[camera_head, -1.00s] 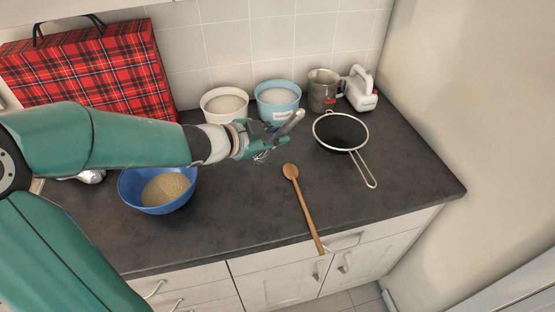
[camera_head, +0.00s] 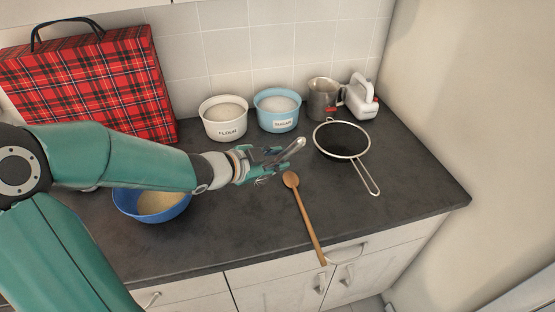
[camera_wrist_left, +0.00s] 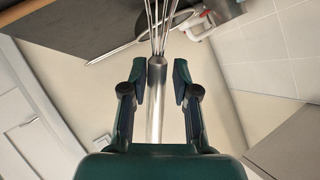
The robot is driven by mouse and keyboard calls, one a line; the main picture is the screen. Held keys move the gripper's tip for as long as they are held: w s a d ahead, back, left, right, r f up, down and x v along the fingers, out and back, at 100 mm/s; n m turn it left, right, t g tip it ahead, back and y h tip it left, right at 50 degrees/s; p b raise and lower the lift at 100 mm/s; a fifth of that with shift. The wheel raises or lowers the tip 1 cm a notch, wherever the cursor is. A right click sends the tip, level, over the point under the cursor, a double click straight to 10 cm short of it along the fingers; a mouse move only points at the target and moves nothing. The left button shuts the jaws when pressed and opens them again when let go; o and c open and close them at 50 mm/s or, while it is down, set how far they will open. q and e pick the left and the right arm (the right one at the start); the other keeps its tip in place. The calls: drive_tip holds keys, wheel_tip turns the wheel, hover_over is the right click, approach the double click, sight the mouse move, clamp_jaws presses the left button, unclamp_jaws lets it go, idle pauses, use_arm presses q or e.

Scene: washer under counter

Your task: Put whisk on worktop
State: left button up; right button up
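The whisk is in my left gripper (camera_head: 272,163), which is shut on its grey metal handle (camera_head: 292,149). The handle tilts up to the right. The wire end is partly visible just below the gripper, over the dark worktop (camera_head: 230,235); I cannot tell whether it touches. In the left wrist view the handle (camera_wrist_left: 155,110) runs between the two fingers (camera_wrist_left: 161,75), with the wires (camera_wrist_left: 160,25) fanning out past them. My right gripper is not in view.
The wooden spoon (camera_head: 306,222) lies right of the gripper, and the sieve (camera_head: 341,139) beyond it. The flour bowl (camera_head: 224,128) and sugar bowl (camera_head: 278,122) stand behind. The blue bowl (camera_head: 130,208) is left, partly under my arm. The worktop's front middle is clear.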

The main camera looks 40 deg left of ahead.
use_arm(q)
drive_tip(key=shift+o, duration=0.8)
drive_tip(key=shift+r, duration=0.15)
